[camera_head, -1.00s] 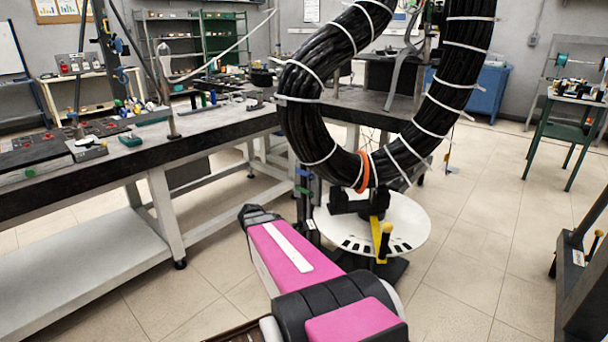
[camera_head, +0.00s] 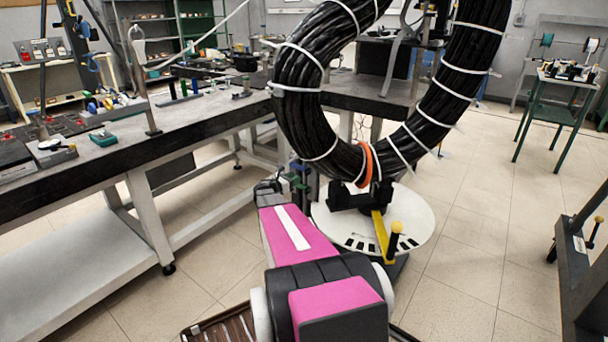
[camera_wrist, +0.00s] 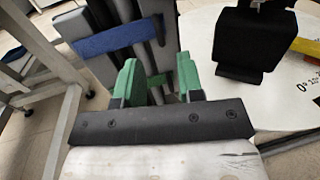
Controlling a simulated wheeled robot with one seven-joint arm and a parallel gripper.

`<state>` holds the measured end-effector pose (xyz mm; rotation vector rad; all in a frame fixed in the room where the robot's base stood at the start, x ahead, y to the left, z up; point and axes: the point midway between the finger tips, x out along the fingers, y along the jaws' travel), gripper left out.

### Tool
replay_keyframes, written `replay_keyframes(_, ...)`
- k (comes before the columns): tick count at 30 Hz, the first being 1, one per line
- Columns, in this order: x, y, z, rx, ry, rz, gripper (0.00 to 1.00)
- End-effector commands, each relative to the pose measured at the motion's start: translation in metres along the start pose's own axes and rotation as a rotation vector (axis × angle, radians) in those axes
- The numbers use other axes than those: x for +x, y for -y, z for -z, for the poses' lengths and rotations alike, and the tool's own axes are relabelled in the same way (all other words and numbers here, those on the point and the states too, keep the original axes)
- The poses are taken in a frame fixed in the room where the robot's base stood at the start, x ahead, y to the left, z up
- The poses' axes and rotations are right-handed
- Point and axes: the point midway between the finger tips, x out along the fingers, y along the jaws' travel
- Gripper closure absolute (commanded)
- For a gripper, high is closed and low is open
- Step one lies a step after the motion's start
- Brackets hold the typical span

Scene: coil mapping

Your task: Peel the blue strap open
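In the wrist view the blue strap (camera_wrist: 118,37) runs across a bundle of grey and black upright bars (camera_wrist: 98,58) and looks closed around them. A green strap (camera_wrist: 158,80) crosses the bars lower down. The green fingers of my gripper (camera_wrist: 157,88) are apart, with the green strap showing between them and the blue strap beyond, up and left. I see nothing held. In the head view my gripper (camera_head: 268,188) is beside the stand post, where a small blue patch (camera_head: 299,167) shows. Contact cannot be told.
A large black cable coil (camera_head: 300,105) with white ties and one orange tie (camera_head: 368,165) hangs above a white round plate (camera_head: 420,225) with a black cradle (camera_wrist: 250,40) and a yellow handle (camera_head: 382,235). A workbench (camera_head: 150,155) stands left.

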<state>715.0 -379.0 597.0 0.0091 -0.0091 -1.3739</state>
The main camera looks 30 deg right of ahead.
Motion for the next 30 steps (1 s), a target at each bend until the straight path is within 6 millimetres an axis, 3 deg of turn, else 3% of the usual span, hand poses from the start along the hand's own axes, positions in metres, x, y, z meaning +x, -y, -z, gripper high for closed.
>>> replay_keyframes(6,0.041,-0.001,0.001,0.002,0.0,0.002,0.65)
replay_keyframes(12,0.062,-0.001,0.0,0.002,0.0,0.001,0.65)
replay_keyframes(24,0.069,0.0,0.0,0.002,-0.001,0.0,0.65)
replay_keyframes(25,0.069,0.0,0.0,0.002,-0.001,0.0,0.68)
replay_keyframes(28,0.069,0.0,0.0,0.003,-0.001,0.0,1.0)
replay_keyframes(30,0.069,0.0,0.0,0.003,-0.001,0.001,1.0)
